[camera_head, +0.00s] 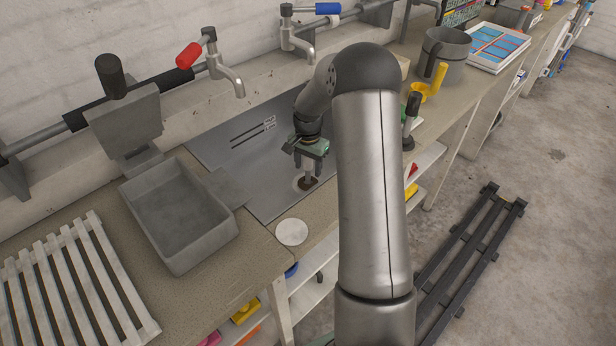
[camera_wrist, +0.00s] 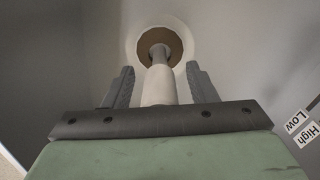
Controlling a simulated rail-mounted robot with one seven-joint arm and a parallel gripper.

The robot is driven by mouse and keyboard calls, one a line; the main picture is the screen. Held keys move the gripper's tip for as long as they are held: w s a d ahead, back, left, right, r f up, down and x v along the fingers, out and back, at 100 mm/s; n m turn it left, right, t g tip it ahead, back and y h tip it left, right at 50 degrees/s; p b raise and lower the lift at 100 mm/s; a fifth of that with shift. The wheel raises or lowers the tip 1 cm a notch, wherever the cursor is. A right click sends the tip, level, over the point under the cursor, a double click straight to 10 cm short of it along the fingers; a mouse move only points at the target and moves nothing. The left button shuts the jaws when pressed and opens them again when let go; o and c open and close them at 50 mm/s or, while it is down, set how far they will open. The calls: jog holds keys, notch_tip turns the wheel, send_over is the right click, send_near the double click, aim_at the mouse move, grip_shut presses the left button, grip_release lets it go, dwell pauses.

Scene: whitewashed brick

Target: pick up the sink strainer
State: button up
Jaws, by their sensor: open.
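The sink strainer (camera_head: 308,184) looks like a brown disc at a pale round drain opening in the grey metal sink surface. In the wrist view, a pale upright stem (camera_wrist: 158,88) rises from the middle of this brown disc (camera_wrist: 175,40) toward the camera. My gripper (camera_head: 308,173) points down over it, with the green gripper body above. In the wrist view, my gripper (camera_wrist: 160,76) is open, with one finger on each side of the stem. Gaps show between the fingers and the stem. The strainer's underside is hidden.
A grey basin (camera_head: 180,215) stands to the left, and a white slatted rack (camera_head: 75,275) lies beyond it. A pale round disc (camera_head: 292,232) lies near the counter's front edge. Taps with red (camera_head: 189,55) and blue (camera_head: 327,8) handles overhang the back.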

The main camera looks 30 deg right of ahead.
grip_shut()
jog(key=shift+r, duration=0.1)
notch_tip(320, 180, up, 10)
jog(key=shift+f+b, duration=0.1)
jog(key=shift+b, duration=0.55)
dwell(0.5)
